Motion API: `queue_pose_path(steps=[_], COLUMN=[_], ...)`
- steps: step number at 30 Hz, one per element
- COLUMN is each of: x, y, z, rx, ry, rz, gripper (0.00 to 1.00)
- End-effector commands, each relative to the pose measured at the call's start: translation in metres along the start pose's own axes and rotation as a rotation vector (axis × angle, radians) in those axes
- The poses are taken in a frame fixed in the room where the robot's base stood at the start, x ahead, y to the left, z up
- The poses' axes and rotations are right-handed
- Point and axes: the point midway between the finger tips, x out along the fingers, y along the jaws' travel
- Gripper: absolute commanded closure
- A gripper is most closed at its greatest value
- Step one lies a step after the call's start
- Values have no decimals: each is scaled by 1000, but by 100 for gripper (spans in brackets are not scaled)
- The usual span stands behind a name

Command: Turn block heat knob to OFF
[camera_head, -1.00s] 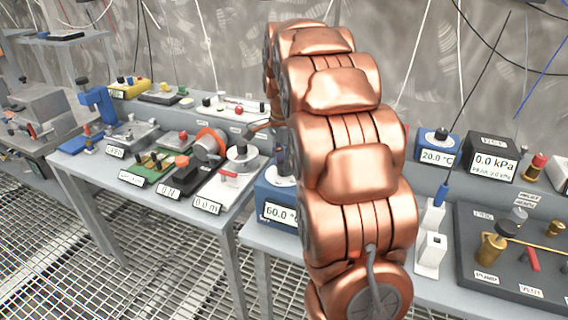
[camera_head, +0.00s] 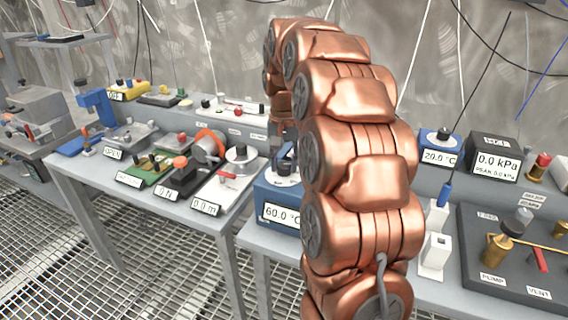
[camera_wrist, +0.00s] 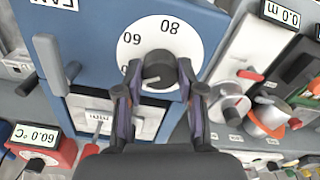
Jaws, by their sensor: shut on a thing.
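The block heat knob (camera_wrist: 158,70) is a black knob on a white round dial with 60 and 80 marks, set on a blue box. In the wrist view the fingers of my gripper (camera_wrist: 159,84) are shut on the knob, one at each side. The blue box (camera_wrist: 95,30) also shows in the head view (camera_head: 265,190), left of my arm, with a 60.0 °C display (camera_head: 282,214) on its front. In the head view my copper arm hides most of the gripper. I cannot make out an OFF mark on the dial.
A lever (camera_wrist: 50,62) stands out from the blue box beside the dial. A red box with its own 60.0 °C display (camera_wrist: 38,137) is at the lower left of the wrist view. Other instruments crowd the left bench (camera_head: 215,222) and a pump board (camera_head: 505,275) stands right.

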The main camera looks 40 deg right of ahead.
Motion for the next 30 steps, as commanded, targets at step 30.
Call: queue_pose_path(steps=[30], x=[-1], y=[1], z=[0], rx=[-899], ry=[-2], rz=[0], gripper=[97])
